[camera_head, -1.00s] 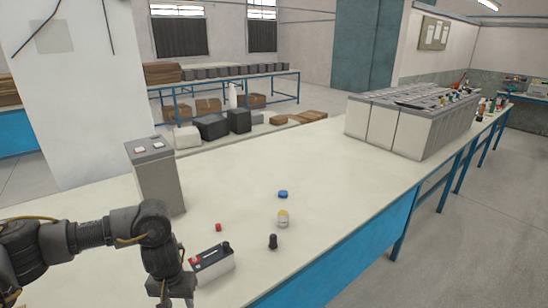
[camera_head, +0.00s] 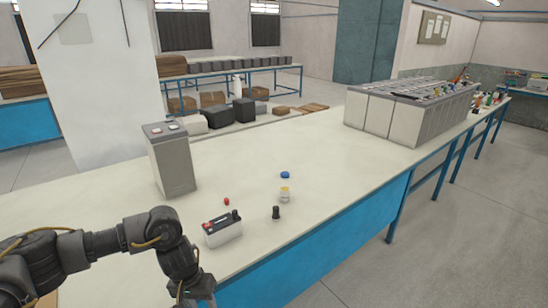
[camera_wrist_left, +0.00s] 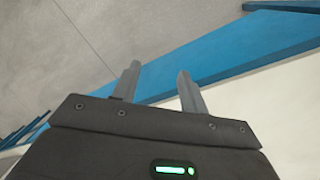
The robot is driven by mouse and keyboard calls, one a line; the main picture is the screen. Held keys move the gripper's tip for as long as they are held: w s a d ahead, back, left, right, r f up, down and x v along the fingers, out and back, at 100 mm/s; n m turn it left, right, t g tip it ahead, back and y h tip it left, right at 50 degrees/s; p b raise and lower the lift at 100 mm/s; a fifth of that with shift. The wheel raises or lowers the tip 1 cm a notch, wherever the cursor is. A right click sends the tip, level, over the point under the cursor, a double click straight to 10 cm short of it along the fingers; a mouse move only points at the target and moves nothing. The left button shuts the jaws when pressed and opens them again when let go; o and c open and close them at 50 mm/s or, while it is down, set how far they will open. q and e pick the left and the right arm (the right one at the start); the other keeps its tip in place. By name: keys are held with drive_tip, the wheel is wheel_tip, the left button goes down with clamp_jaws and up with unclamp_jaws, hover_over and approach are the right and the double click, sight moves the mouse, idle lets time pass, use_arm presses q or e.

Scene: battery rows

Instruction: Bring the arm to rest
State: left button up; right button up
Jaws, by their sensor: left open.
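My left arm comes in from the left in the head view, bent with its wrist pointing down. My left gripper (camera_head: 192,298) is at the bottom edge of that view, by the table's front edge and nearer to me than the small battery. Its tips are cut off there. In the left wrist view the gripper (camera_wrist_left: 158,72) shows two separate fingers with nothing between them. Behind them are the grey floor, the blue table edge and part of the pale top. My right gripper is not in view.
On the long table (camera_head: 330,205) stand a small white battery (camera_head: 224,233), a tall grey battery (camera_head: 172,163), a red cap (camera_head: 227,201), a blue cap (camera_head: 285,175), a small jar (camera_head: 285,194) and a black piece (camera_head: 276,213). A battery row (camera_head: 405,115) stands farther back.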

use_arm(q)
drive_tip(key=w+d+f+m+t+h+b, duration=0.15)
drive_tip(key=d+f+h, duration=0.45)
drive_tip(key=d+f, duration=0.7)
wheel_tip(320, 180, down, 10)
drive_tip(key=s+t+b, duration=0.1)
drive_tip(key=t, duration=0.1)
drive_tip(key=s+a+f+y, duration=0.1)
drive_tip(key=s+a+f, duration=0.3)
drive_tip(key=s+f, duration=0.3)
drive_tip(key=s+a+f+n+y+b, duration=0.1)
drive_tip(key=s+a+f+y, duration=0.1)
drive_tip(key=s+a+f, duration=0.35)
drive_tip(key=s+a+f+y, duration=0.1)
drive_tip(key=s+a+f, duration=0.2)
drive_tip(key=s+f, duration=0.5)
drive_tip(key=s+a+f+g+y, duration=0.1)
drive_tip(key=s+a+f, duration=0.3)
drive_tip(key=s, duration=0.8)
drive_tip(key=s+a+f+g+y+b, duration=0.1)
drive_tip(key=s+a+f, duration=0.3)
drive_tip(key=s, duration=0.8)
drive_tip(key=shift+a+m+y, duration=0.25)
drive_tip(key=shift+m+y, duration=0.2)
drive_tip(key=shift+y, duration=0.45)
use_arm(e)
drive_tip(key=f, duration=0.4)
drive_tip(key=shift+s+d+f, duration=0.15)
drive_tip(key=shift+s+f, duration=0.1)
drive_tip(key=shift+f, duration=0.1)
